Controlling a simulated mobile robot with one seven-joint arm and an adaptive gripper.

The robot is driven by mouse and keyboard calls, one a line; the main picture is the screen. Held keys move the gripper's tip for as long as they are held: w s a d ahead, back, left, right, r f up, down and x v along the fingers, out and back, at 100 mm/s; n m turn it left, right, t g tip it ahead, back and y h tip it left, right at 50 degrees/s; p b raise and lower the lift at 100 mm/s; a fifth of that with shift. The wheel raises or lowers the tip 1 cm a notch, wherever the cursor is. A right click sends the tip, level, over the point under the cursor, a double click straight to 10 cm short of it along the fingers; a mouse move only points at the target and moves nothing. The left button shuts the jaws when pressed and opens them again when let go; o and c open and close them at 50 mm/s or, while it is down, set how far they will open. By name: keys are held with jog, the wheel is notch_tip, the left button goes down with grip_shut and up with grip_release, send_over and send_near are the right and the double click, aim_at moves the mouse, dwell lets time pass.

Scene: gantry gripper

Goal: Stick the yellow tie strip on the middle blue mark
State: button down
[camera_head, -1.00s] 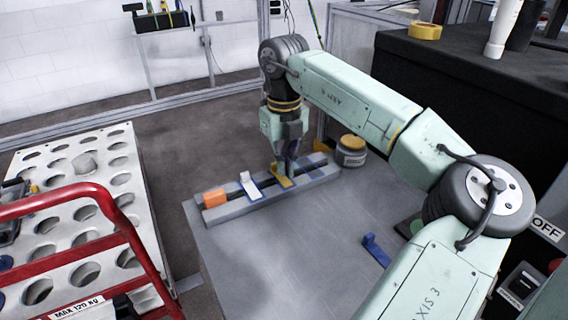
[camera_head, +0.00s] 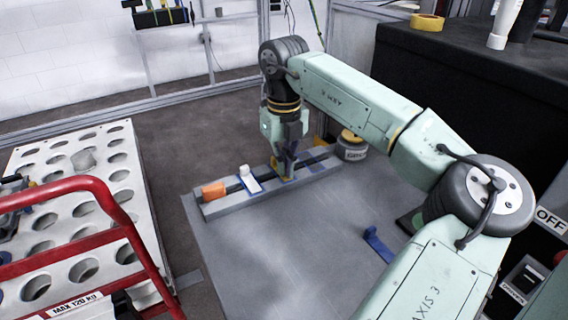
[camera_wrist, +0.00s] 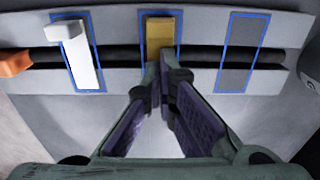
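The yellow tie strip (camera_wrist: 160,35) lies across the dark cable at the middle blue mark (camera_wrist: 181,28) in the wrist view. It shows small under the fingertips in the head view (camera_head: 287,178). My gripper (camera_wrist: 160,62) has its fingertips close together at the strip's near part and appears shut on it. The fingers hide the strip's near end and part of the mark, so I cannot tell whether the strip is pressed flat. A white strip (camera_wrist: 82,60) lies on the left blue mark (camera_wrist: 99,65). The right blue mark (camera_wrist: 239,60) is bare.
The grey rail (camera_head: 225,207) carries the cable, with an orange piece (camera_head: 213,191) at its left end. A round container (camera_head: 351,150) stands at the right end. A blue bracket (camera_head: 377,244) lies on the grey table (camera_head: 290,250), with free room around it. A red-railed cart (camera_head: 105,200) stands left.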

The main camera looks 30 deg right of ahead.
jog(key=shift+r+p, duration=2.4)
jog(key=shift+r, duration=1.15)
jog(key=shift+f, duration=0.1)
